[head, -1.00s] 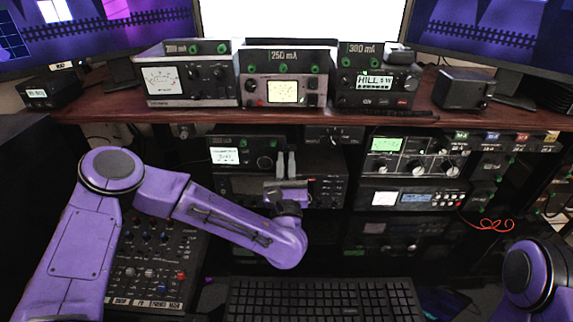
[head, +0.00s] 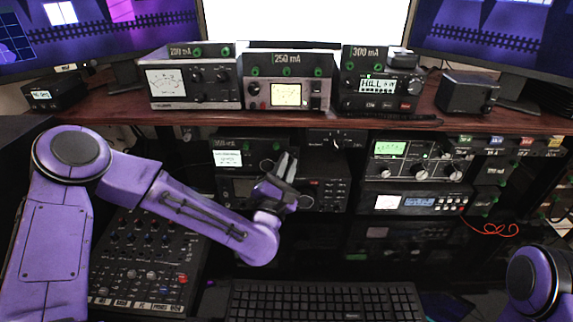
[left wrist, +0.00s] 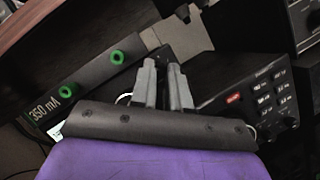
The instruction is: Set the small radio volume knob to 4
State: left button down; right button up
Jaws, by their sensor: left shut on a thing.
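My left gripper (head: 288,162) reaches in front of the dark rack radio (head: 228,158) with a lit screen, below the wooden shelf. Its two grey fingers are tilted to the right in the head view. In the left wrist view the left gripper (left wrist: 164,66) is shut with its fingers close together, on what seems to be a small knob. The fingers hide that knob, and its scale and setting cannot be read. My right gripper is out of view; only part of my right arm shows at lower right.
A wider black radio (head: 322,188) sits just below. Metered units (head: 192,80) stand on the shelf (head: 130,115). A green-screen unit (head: 420,160) is to the right. A mixer (head: 150,255) and keyboard (head: 320,300) lie in front.

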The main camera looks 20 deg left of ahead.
pick_arm(q)
jog(key=shift+m, duration=0.6)
jog(key=c, duration=1.1)
grip_release()
jog(key=b+v, duration=0.4)
jog(key=v, duration=0.6)
jog(key=shift+s, duration=0.25)
jog(key=shift+a, duration=0.1)
